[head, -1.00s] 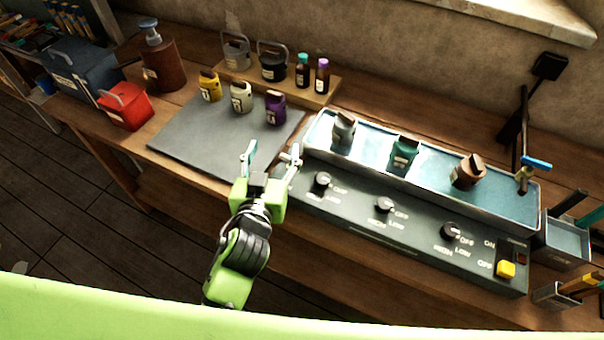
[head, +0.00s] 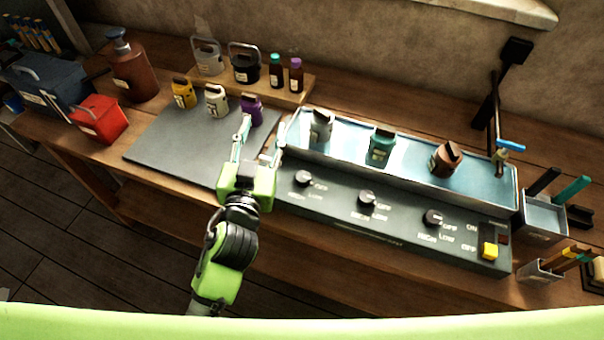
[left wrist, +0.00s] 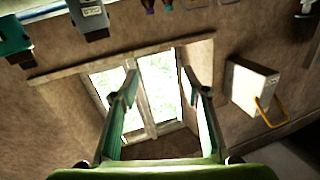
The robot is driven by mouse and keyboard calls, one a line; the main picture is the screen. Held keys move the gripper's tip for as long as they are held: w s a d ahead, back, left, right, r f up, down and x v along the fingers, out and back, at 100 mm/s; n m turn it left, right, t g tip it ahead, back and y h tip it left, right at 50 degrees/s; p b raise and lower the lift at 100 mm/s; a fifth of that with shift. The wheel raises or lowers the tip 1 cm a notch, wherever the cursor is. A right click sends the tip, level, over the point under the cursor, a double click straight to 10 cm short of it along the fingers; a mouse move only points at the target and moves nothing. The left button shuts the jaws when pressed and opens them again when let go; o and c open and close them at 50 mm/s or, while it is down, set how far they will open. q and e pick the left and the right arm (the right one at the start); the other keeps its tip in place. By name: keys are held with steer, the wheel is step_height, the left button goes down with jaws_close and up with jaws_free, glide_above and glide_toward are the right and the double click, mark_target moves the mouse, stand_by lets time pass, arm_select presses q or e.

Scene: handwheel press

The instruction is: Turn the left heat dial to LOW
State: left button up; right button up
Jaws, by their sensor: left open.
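The left heat dial (head: 303,178) is a black knob with a pale pointer on the dark front panel, with OFF, LOW and HIGH lettering around it. Its exact pointer direction is too small to tell. My left gripper (head: 261,139) is open and empty, left of the dial and apart from it, over the right edge of the grey mat. In the left wrist view its two fingers (left wrist: 164,95) stand wide apart with nothing between them. The right gripper does not show.
Two more dials (head: 367,198) (head: 433,217) and a yellow switch (head: 489,250) sit along the panel. Behind it, a water tray (head: 479,193) holds several pots. Small jars (head: 216,101) stand near the grey mat (head: 160,150). A red box (head: 98,120) stands far left.

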arm_select(q)
steer(key=s+d+r+m+h+b, duration=0.1)
steer(key=s+d+r+m+h, duration=0.1)
steer(key=d+r+m+h, duration=1.25)
steer(key=s+d+m+g+h+b, duration=0.1)
steer(key=s+d+m+g, duration=0.35)
steer(key=m+g, duration=0.6)
steer(key=s+d+m+g+h+b, duration=0.15)
steer(key=s+d+m+g, duration=0.4)
steer(key=m, duration=0.85)
steer(key=m+y+b, duration=0.2)
steer(key=m+y, duration=0.6)
steer(key=y, duration=0.7)
glide_toward(303, 176)
steer(key=p+x, duration=0.4)
steer(key=x, duration=0.3)
steer(key=shift+f, duration=0.15)
steer(key=shift+d+f, duration=0.25)
steer(key=shift+f, duration=0.4)
